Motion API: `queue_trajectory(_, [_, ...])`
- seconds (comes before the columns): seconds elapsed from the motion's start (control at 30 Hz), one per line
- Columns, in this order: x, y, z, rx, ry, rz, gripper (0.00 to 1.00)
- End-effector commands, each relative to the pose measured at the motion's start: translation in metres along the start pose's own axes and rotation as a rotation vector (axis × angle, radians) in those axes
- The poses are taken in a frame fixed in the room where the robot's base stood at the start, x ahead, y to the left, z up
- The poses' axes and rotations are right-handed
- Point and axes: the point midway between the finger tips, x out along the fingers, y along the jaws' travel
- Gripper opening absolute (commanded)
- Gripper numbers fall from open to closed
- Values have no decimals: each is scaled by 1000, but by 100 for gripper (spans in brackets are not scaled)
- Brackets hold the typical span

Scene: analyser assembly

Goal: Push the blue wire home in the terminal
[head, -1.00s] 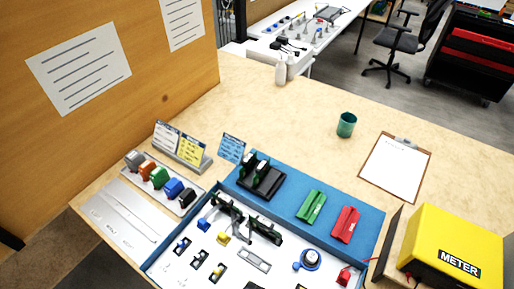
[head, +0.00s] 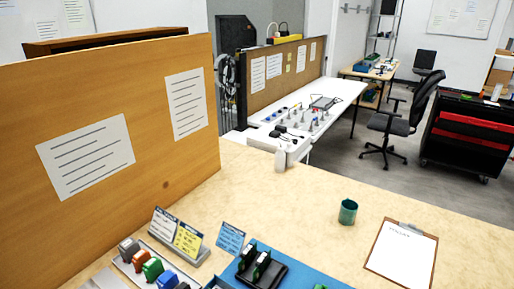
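The blue wire and the terminal cannot be made out in the head view. A blue block (head: 167,280) stands in a row with grey, orange and green blocks at the lower left, partly cut off by the bottom edge. A black holder with green-edged parts (head: 262,268) sits on a blue mat (head: 311,279) at the bottom edge. My gripper is not in view.
A wooden panel (head: 110,180) with posted sheets stands along the left. A second bench (head: 345,90), office chair (head: 405,115) and black cabinet (head: 468,135) stand behind.

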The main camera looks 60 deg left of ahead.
Motion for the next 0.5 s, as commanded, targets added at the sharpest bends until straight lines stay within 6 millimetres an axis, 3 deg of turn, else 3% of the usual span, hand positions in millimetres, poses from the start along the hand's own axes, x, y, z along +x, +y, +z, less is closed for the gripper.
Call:
queue_trajectory(0.17, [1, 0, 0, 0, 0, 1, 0])
queue_trajectory(0.2, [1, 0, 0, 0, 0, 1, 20])
queue_trajectory(0.37, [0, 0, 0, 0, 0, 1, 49])
queue_trajectory(0.4, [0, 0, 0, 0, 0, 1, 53])
queue_trajectory(0.5, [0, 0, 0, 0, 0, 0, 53])
